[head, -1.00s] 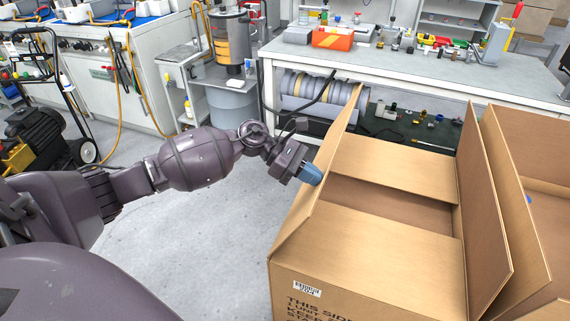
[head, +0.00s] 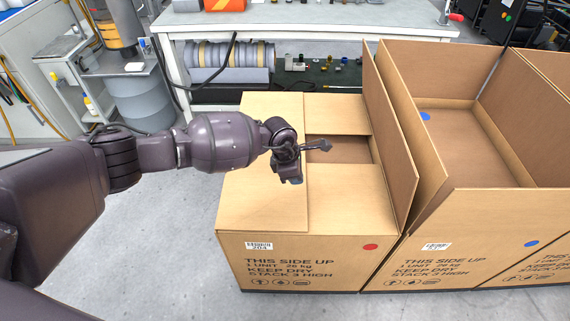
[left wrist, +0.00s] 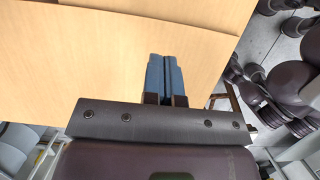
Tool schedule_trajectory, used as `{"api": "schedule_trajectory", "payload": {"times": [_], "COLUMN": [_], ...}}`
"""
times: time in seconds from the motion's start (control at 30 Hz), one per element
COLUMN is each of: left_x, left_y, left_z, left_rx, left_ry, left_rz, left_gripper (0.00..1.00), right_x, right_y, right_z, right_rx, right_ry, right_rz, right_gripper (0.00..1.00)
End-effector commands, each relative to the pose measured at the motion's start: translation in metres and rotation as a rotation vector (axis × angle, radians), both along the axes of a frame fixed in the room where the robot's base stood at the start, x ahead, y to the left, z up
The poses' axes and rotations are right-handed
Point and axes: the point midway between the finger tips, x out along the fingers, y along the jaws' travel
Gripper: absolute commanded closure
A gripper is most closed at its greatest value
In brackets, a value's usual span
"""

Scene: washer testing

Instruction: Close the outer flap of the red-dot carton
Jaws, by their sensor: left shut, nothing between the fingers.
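The red-dot carton (head: 300,262) stands on the floor with its red dot (head: 370,247) on the front face. Its left outer flap (head: 258,190) lies folded down over the left part of the top. Its right outer flap (head: 388,140) stands up, leaning slightly right. The near inner flap (head: 345,195) and far inner flap (head: 335,112) lie folded in, with a dark gap between them. My left gripper (head: 293,179) is over the left flap's inner edge. In the left wrist view its blue fingers (left wrist: 165,75) are together and empty, against or just above cardboard. My right gripper is out of view.
A workbench (head: 300,18) stands behind. Clear floor (head: 165,240) lies to the left.

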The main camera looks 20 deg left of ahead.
Motion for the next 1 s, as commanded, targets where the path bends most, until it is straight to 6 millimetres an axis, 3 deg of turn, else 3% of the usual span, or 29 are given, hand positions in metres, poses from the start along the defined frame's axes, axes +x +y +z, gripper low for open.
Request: {"api": "schedule_trajectory", "payload": {"times": [0.1,0.3,1.0], "left_x": [0.0,0.002,0.003], "left_y": [-0.006,-0.011,-0.013], "left_z": [-0.02,-0.035,-0.039], "left_rx": [0.052,0.046,0.043], "left_ry": [0.018,0.015,0.011], "left_rz": [0.001,0.0,0.0], "left_gripper": [1.0,1.0,1.0], "right_x": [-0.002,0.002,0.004], "right_y": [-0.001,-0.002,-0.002], "right_z": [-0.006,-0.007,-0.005], "right_rx": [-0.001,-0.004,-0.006], "right_ry": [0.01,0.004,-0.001], "right_rz": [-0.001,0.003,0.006], "right_gripper": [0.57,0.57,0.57]}}
